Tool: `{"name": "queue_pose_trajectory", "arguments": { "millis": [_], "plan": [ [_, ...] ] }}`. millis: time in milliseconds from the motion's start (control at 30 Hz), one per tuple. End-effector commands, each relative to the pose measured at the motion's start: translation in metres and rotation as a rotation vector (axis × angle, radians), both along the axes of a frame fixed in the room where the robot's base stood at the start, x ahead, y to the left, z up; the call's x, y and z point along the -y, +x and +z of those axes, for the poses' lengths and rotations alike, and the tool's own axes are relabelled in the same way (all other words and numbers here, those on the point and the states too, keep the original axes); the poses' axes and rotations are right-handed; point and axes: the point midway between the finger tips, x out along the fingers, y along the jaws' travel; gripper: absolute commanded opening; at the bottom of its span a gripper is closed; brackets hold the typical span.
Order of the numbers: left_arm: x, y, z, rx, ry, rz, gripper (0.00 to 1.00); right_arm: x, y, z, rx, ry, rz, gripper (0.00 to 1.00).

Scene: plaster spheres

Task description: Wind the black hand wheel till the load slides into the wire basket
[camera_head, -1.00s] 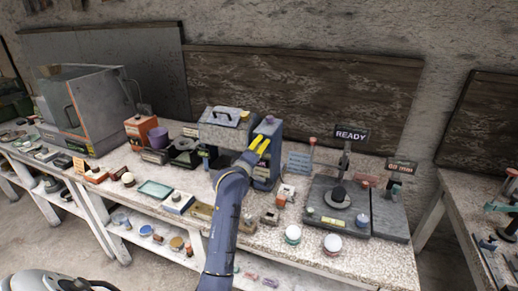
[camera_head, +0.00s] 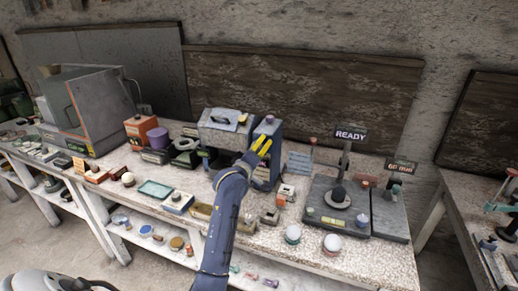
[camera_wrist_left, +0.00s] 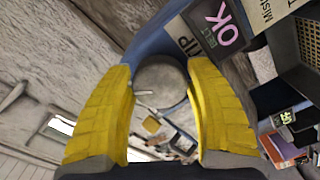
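My left gripper (camera_head: 264,146) has yellow fingers and is in front of a dark blue upright stand (camera_head: 267,172) on the bench. In the left wrist view the fingers (camera_wrist_left: 160,72) are spread on either side of a round dark grey wheel or knob (camera_wrist_left: 161,76). A small pale handle-like piece (camera_wrist_left: 144,93) shows at its lower left. I cannot tell whether the fingers touch the wheel. A dark mesh-sided container (camera_wrist_left: 307,42), possibly the wire basket, is at the upper right. I cannot make out the load. My right gripper is not in view.
A "READY" sign (camera_head: 350,134) rises over a dark base plate (camera_head: 325,191) to the right. Two pale balls (camera_head: 332,242) lie near the bench's front edge. The bench is crowded.

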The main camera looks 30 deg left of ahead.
Motion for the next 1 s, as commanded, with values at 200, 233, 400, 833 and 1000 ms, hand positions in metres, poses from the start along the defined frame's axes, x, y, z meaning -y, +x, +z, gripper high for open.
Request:
{"name": "queue_pose_trajectory", "arguments": {
  "millis": [200, 233, 400, 833, 1000],
  "plan": [
    [0.000, 0.000, 0.000, 0.000, -0.001, 0.000, 0.76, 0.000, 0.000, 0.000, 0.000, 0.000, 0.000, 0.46],
    [0.000, 0.000, 0.000, 0.000, -0.001, 0.000, 0.76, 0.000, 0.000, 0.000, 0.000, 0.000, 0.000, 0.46],
    [0.000, 0.000, 0.000, 0.000, -0.001, 0.000, 0.76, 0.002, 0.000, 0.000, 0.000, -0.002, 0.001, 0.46],
    [0.008, -0.051, -0.001, 0.000, 0.000, 0.000, 0.76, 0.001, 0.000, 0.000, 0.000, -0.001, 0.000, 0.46],
    [0.013, -0.079, 0.000, 0.001, -0.002, -0.001, 0.76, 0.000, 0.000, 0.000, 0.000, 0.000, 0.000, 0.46]
  ]
}}
